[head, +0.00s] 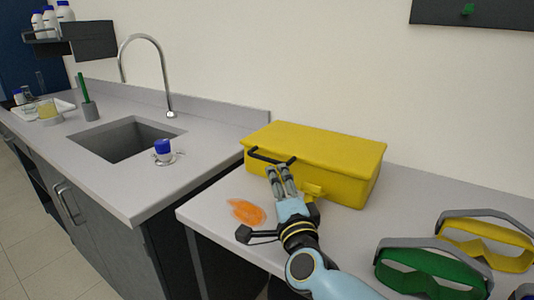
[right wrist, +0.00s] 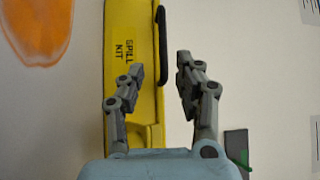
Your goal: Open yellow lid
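The yellow box (head: 310,160) stands closed against the wall on the grey counter, its yellow lid (head: 320,142) down. A black handle (head: 270,158) runs along its front left. In the right wrist view the box front (right wrist: 120,60) reads "SPILL KIT", and the handle (right wrist: 161,45) lies ahead, roughly between the fingertips. My right gripper (head: 278,172) is at the box front, just below the handle. In the right wrist view my right gripper (right wrist: 162,72) is open with nothing between its fingers. Contact with the box cannot be told. My left gripper is not in view.
An orange spill (head: 246,211) lies on the counter left of my right gripper. Green goggles (head: 430,273) and yellow goggles (head: 490,245) lie at the right. A sink (head: 125,139) and a blue-capped bottle (head: 163,150) are on the left counter.

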